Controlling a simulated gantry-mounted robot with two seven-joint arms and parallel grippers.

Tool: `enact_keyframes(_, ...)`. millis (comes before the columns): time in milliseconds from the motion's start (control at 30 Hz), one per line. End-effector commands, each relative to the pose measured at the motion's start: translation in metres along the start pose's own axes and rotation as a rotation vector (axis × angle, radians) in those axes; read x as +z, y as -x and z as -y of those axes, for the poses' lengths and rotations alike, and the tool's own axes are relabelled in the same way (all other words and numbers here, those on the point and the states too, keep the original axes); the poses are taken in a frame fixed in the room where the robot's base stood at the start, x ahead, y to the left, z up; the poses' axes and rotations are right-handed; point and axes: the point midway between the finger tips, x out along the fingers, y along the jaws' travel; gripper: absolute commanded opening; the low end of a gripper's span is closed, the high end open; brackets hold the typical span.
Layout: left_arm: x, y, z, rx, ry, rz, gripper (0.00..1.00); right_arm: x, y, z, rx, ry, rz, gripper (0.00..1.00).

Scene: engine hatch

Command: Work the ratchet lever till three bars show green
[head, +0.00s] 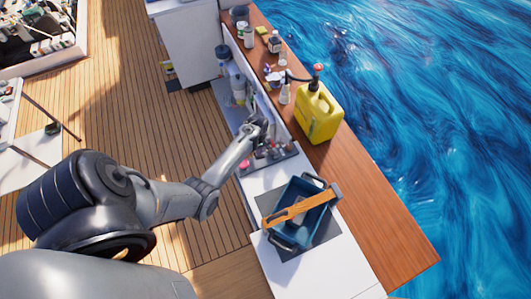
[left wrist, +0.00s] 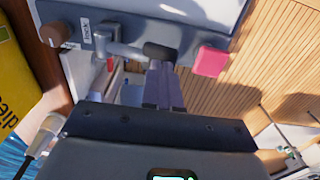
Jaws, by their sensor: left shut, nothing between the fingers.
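In the left wrist view a grey panel (left wrist: 185,18) carries a metal lever (left wrist: 122,49) with a black grip (left wrist: 160,50). The lever lies sideways across the panel's edge. My left gripper (left wrist: 161,68) is shut and empty, its fingertips close to the black grip; I cannot tell whether they touch it. In the head view my left gripper (head: 258,130) is over the counter-side panel (head: 270,160), and the arm hides part of it. I cannot make out any indicator bars on the panel. My right gripper is not in view.
A pink-red knob (left wrist: 210,62) and a brown knob (left wrist: 55,33) sit on either side of the lever. A yellow jerrycan (head: 319,113) stands on the wooden counter (head: 372,200). A blue crate (head: 290,236) with an orange-brown tool across it stands nearer. Bottles stand farther back.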

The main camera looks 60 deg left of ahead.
Motion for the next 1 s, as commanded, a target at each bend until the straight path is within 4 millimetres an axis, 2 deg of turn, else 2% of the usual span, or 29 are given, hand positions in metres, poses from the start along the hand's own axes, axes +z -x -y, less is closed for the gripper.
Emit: enact_keyframes(1000,0.0,-0.032,0.0,0.0,-0.001,0.001,0.0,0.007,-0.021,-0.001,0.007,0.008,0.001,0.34)
